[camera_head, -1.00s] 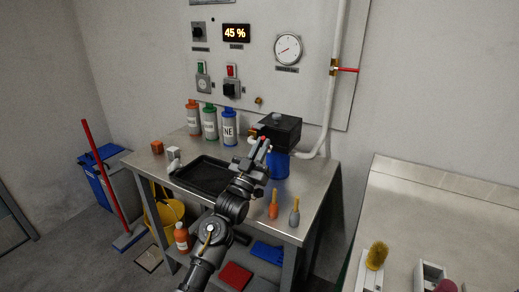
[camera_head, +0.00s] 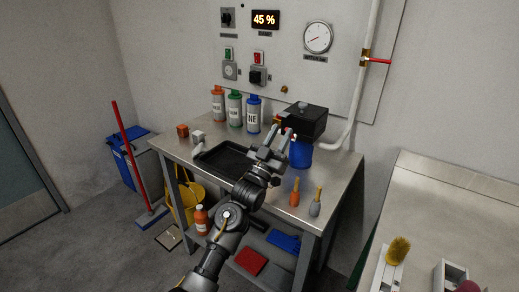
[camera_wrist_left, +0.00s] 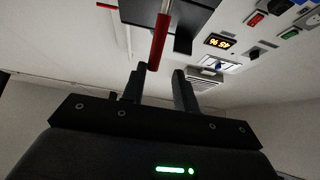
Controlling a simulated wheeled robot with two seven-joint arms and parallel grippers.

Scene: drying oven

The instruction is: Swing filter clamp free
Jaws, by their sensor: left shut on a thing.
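The filter is a black box-like head (camera_head: 306,121) with a round knob on top and a blue bowl (camera_head: 301,153) below, at the back right of the metal bench. The clamp's red handle (camera_wrist_left: 158,42) shows in the left wrist view, reaching down to the fingers. My left gripper (camera_head: 281,138) is just left of the filter and shut on this handle. In the left wrist view, its dark fingers (camera_wrist_left: 160,85) stand on either side of the handle's lower end. The clamp's far end is hard to make out. My right gripper is in neither view.
Several bottles (camera_head: 235,110) stand behind my left arm. A black tray (camera_head: 210,158) lies to its left. Orange and grey brushes (camera_head: 294,193) stand at the bench's front right. A white pipe (camera_head: 356,95) runs down behind the filter.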

